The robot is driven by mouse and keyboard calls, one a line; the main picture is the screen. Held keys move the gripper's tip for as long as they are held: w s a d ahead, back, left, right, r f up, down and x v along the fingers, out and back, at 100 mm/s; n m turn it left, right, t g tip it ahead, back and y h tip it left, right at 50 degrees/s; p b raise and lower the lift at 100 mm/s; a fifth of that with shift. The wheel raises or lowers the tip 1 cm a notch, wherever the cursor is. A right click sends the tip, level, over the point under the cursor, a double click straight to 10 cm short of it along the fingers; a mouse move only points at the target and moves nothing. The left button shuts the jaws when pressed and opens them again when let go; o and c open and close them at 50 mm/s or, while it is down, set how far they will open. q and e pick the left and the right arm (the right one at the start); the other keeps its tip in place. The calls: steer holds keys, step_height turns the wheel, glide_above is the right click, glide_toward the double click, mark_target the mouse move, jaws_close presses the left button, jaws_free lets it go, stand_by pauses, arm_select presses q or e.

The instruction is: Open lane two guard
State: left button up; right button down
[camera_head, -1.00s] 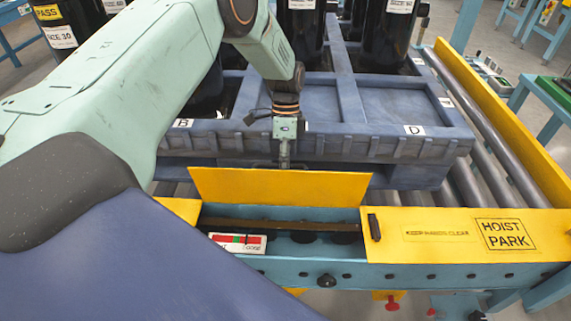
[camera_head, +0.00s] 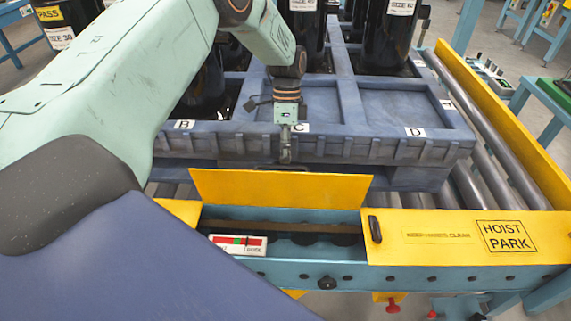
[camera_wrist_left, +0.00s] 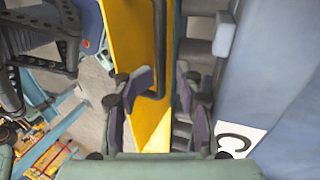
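The yellow guard panel (camera_head: 282,188) stands raised, roughly upright, at the back edge of the uncovered bay (camera_head: 285,225) in the head view. My left gripper (camera_head: 286,155) is just behind its top edge; the fingertips are partly hidden there. In the left wrist view my gripper (camera_wrist_left: 163,95) is open, fingers apart, with the guard's yellow face (camera_wrist_left: 130,45) and its black bar handle (camera_wrist_left: 160,55) ahead of and between the fingers. I cannot tell whether they touch. My right gripper is out of view.
A blue pallet (camera_head: 395,110) with black cylinders stands behind the guard, close to my left gripper. A flat yellow cover (camera_head: 440,236) marked HOIST PARK lies right of the bay. A red-green indicator label (camera_head: 238,243) sits inside it. Rollers (camera_head: 495,165) run at right.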

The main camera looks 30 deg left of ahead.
arm_select(q)
steer(key=v, duration=0.8)
steer(key=shift+r, duration=0.3)
